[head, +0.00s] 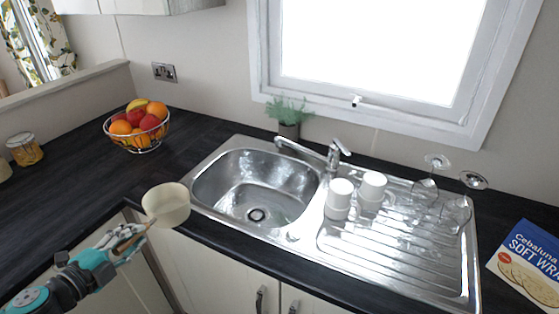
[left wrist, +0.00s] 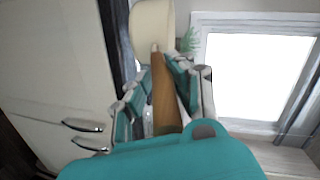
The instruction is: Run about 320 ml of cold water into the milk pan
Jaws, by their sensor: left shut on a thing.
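The cream milk pan (head: 166,207) is in the air in front of the worktop edge, left of the sink. My left gripper (head: 122,243) is shut on its wooden handle (head: 133,243). The left wrist view shows the handle (left wrist: 167,90) between the fingers (left wrist: 165,95) and part of the pan's outside (left wrist: 152,28). The pan looks roughly upright, and its inside looks empty in the head view. The steel sink basin (head: 255,187) is to its right and looks empty. The tap (head: 334,153) stands behind the basin with its spout over it; no water shows. My right gripper is out of view.
White mugs (head: 340,193) and upturned glasses (head: 455,212) stand on the drainer (head: 380,250) right of the basin. A potted plant (head: 289,115) is behind the tap. A fruit bowl (head: 138,127) and a jar (head: 24,149) stand at the left. A wraps packet (head: 527,262) is far right.

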